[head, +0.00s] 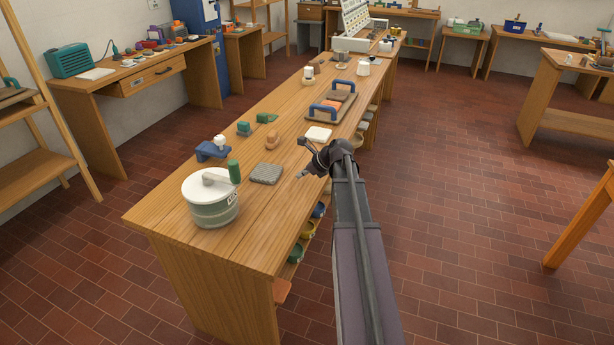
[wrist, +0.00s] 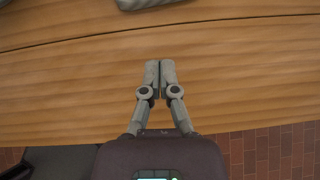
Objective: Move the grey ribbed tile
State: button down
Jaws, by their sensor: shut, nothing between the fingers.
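The grey ribbed tile (head: 266,173) lies flat on the long wooden workbench (head: 165,222), just behind the lidded pot in the head view. My gripper (head: 301,175) is to the right of the tile, near the bench's right edge, and apart from it. In the wrist view my gripper (wrist: 160,68) has its fingers together and empty, over bare wood. A grey edge (wrist: 150,3) at the top of that view is cut off; it may be the tile.
Bare wood lies between gripper and tile.

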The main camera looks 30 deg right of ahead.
aim_at(290, 182)
jog(key=b+x, duration=0.2)
jog(key=x, duration=0.2)
jog(key=shift+f, duration=0.15)
jog(key=shift+w+a+r, duration=0.25)
jog(key=shift+w+a, duration=0.3)
jog(key=shift+w, duration=0.4)
jog(key=shift+w+a, duration=0.5)
jog(key=shift+w, duration=0.15)
